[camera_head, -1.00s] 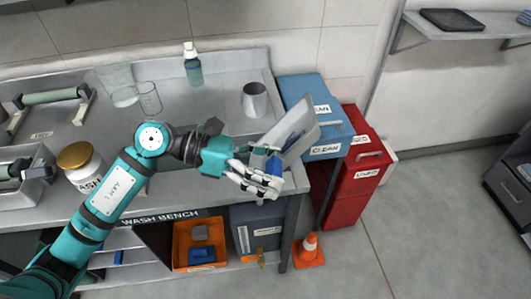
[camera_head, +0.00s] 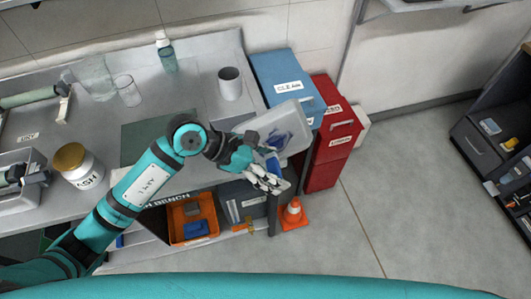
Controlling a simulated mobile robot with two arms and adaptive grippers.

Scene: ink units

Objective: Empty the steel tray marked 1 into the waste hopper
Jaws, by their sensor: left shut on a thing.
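My left gripper (camera_head: 268,176) is shut on a pale grey tray (camera_head: 262,120) at a blue part by its near edge. The tray is held in the air, tilted, beyond the right end of the wash bench. A dark blue patch (camera_head: 281,139) shows on its inner face; I cannot tell if it is loose contents. No mark 1 can be read on it. A red bin (camera_head: 325,170) with white labels and a handle stands just right of the tray. No label reading waste hopper is legible. My right gripper is not in view.
The bench (camera_head: 190,95) holds a steel cup (camera_head: 230,84), a glass beaker (camera_head: 127,90), a bottle (camera_head: 166,53) and a gold-lidded jar (camera_head: 77,165). An orange cone (camera_head: 293,214) stands below.

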